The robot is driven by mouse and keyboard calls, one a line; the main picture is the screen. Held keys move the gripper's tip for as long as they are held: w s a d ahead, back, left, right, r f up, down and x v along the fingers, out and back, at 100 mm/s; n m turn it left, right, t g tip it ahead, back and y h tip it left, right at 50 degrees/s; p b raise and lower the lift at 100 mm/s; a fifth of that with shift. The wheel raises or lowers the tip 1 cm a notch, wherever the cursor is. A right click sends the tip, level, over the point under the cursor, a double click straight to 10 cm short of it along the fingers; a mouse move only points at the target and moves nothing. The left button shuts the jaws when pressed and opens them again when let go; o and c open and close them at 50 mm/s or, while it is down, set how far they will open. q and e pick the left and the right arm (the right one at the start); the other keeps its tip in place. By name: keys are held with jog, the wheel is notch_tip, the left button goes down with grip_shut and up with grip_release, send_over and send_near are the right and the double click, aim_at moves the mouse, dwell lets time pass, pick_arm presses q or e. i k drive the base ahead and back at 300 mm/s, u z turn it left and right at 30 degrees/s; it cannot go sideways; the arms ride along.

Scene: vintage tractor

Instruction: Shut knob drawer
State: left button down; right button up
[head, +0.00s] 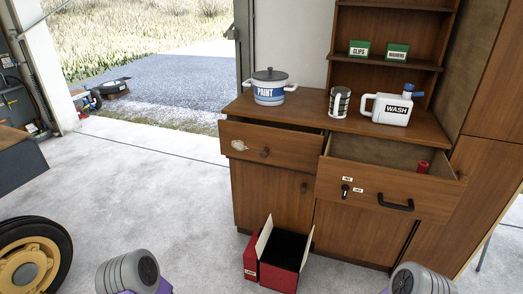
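The knob drawer (290,154) is the left drawer of the brown wooden cabinet. It has a round wooden knob (264,152) and a pale worn patch on its front. It stands partly open, with a dark gap showing behind its front edge. The right drawer (400,202), with a black bar handle (396,203), is pulled out further. Grey rounded parts of my two arms show at the bottom left and bottom right. Neither gripper shows, and nothing of mine touches the knob drawer.
An open red box (282,270) stands on the floor before the cabinet. A paint pot (269,88), a metal mug (339,102) and a white WASH jug (392,109) stand on the cabinet top. A red item (423,167) lies in the right drawer.

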aim_at(299, 148)
jog(key=u, duration=0.3)
jog(key=i, duration=1)
jog(key=z, duration=0.8)
jog(key=i, duration=0.6)
jog(key=z, duration=0.5)
